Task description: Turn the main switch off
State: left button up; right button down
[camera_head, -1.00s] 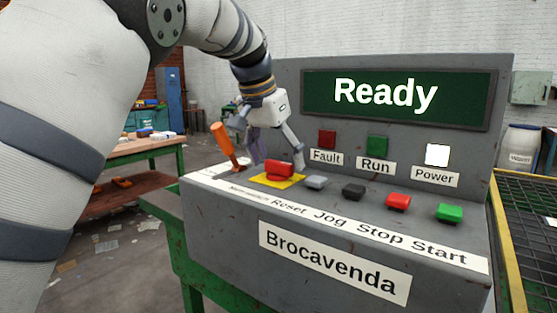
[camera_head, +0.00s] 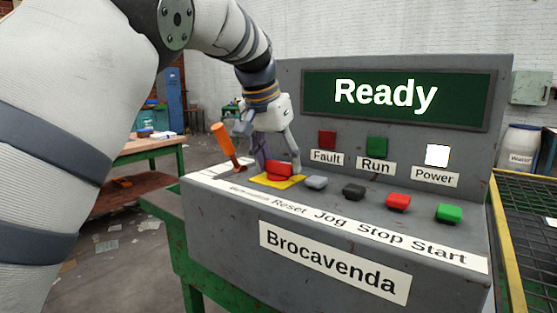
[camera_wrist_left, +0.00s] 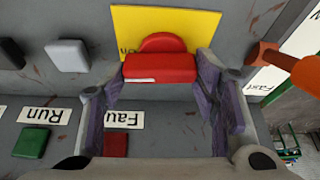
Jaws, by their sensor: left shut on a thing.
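The main switch is a red rotary handle (camera_head: 279,171) on a yellow plate (camera_head: 268,180), at the left end of the grey console top. Its label in front is too blurred to read fully. My left gripper (camera_head: 279,163) comes down over it from behind. In the left wrist view the red handle (camera_wrist_left: 160,68) lies between the purple-padded fingers of the left gripper (camera_wrist_left: 168,88), which are shut on it. The handle lies crosswise between the fingers there. My right gripper is in neither view.
An orange lever (camera_head: 222,142) stands close left of the gripper. Grey (camera_head: 316,182), black (camera_head: 354,191), red (camera_head: 397,202) and green (camera_head: 449,213) buttons line the console to the right. The screen (camera_head: 393,95) reads Ready; the Power lamp (camera_head: 437,155) glows white.

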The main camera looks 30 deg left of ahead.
pick_arm(q)
jog(key=n+y, duration=0.1)
jog(key=n, duration=0.2)
jog(key=n+y, duration=0.1)
jog(key=n, duration=0.1)
jog(key=shift+w+d+f+n+g, duration=0.1)
jog(key=shift+w+n+g, duration=0.05)
jog(key=shift+n+g, duration=0.25)
jog(key=n+y, duration=0.1)
jog(key=n, duration=0.2)
jog(key=shift+w+f+n+g+b, duration=0.1)
jog(key=shift+f+n+g+b, duration=0.05)
jog(key=shift+n+g+b, duration=0.2)
jog(key=n+g+b, duration=0.1)
jog(key=n, duration=0.1)
jog(key=n+g+y, duration=0.1)
jog(key=n, duration=0.2)
jog(key=shift+w+f+b, duration=0.1)
jog(key=shift+b, duration=0.25)
jog(key=shift+r+n+g+b, duration=0.2)
jog(key=shift+n+g+b, duration=0.2)
jog(key=shift+n, duration=0.75)
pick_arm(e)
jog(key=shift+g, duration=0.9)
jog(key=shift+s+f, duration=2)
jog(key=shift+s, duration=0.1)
pick_arm(q)
jog(key=shift+n, duration=0.3)
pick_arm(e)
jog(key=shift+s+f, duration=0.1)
